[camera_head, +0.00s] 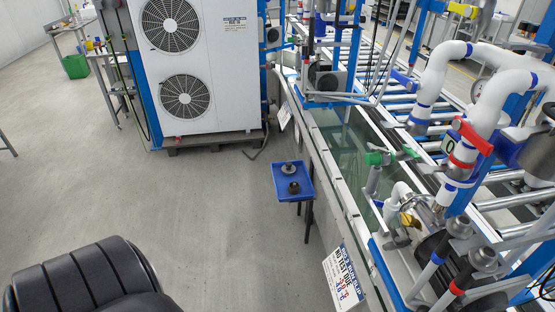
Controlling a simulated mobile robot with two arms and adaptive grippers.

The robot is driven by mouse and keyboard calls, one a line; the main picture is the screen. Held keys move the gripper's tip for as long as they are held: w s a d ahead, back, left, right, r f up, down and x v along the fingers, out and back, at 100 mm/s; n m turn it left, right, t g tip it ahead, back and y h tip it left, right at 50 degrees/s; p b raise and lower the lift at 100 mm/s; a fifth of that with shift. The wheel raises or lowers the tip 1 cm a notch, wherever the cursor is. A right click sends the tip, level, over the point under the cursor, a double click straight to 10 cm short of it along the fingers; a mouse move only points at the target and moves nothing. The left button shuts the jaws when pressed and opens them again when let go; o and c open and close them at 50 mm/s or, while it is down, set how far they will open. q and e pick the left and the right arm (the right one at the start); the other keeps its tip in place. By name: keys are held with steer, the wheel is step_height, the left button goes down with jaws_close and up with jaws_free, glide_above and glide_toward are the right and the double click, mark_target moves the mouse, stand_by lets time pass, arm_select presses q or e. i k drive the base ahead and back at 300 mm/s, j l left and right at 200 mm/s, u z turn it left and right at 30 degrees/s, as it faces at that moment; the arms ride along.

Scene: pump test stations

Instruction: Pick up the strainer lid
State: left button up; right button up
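A small blue tray (281,196) stands on dark legs beside the water tank, near the middle of the picture. Two small objects sit on it. The farther one is a grey, flat, round piece with a raised middle (288,168); it looks like a lid, but it is too small to tell for sure that it is the strainer lid. The nearer one is a dark, squat, round piece (293,187). Neither of my grippers shows in this view.
A long glass-walled water tank (345,150) runs behind the tray. White pipes (445,75) and a pump (435,255) crowd the right. A white two-fan unit (200,65) stands at the back. A sign (346,278) hangs low on the tank. The grey floor (190,215) left of the tray is clear.

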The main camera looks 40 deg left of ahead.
mark_target(288, 169)
steer(key=j+u, duration=0.15)
steer(key=u, duration=0.25)
steer(key=i+j+u, duration=0.1)
steer(key=u, duration=0.3)
steer(key=j+u, duration=0.1)
steer(key=u, duration=0.3)
steer(key=i, duration=0.05)
